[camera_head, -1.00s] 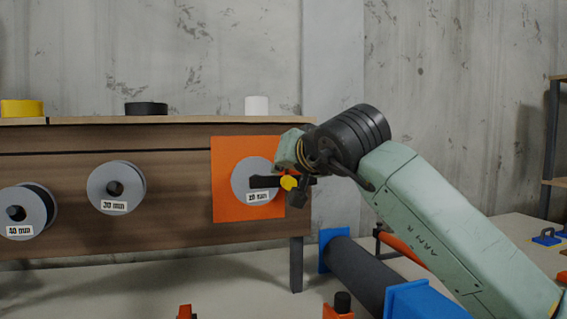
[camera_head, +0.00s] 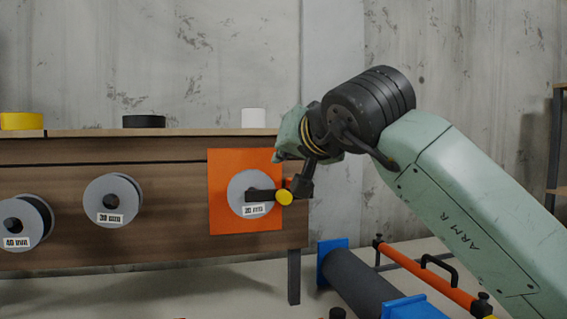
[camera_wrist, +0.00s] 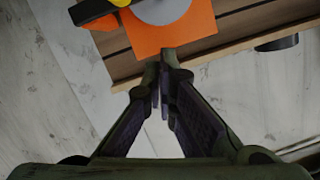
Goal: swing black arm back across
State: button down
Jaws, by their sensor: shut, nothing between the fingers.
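The black arm (camera_head: 262,196) lies nearly level across the front of the grey 20 mm spool (camera_head: 240,184). It has a yellow round knob (camera_head: 285,197) near its right end, and a dark block beside the knob. The spool is on an orange panel (camera_head: 220,217). My gripper (camera_head: 279,157) is at the panel's upper right edge, above the knob and apart from it. In the wrist view my fingers (camera_wrist: 164,60) are shut and empty by the panel's edge. The black arm (camera_wrist: 95,10) is partly cut off at the top left there.
Grey spools marked 30 mm (camera_head: 113,200) and 40 mm (camera_head: 27,222) hang to the left on the wooden board (camera_head: 150,240). Yellow, black and white rolls stand on its top. A dark cylinder (camera_head: 355,280) with blue ends and an orange bar (camera_head: 430,275) are below my arm.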

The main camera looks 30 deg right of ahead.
jog(key=shift+b+v, duration=0.3)
jog(key=shift+v, duration=1.9)
jog(key=shift+a, duration=0.15)
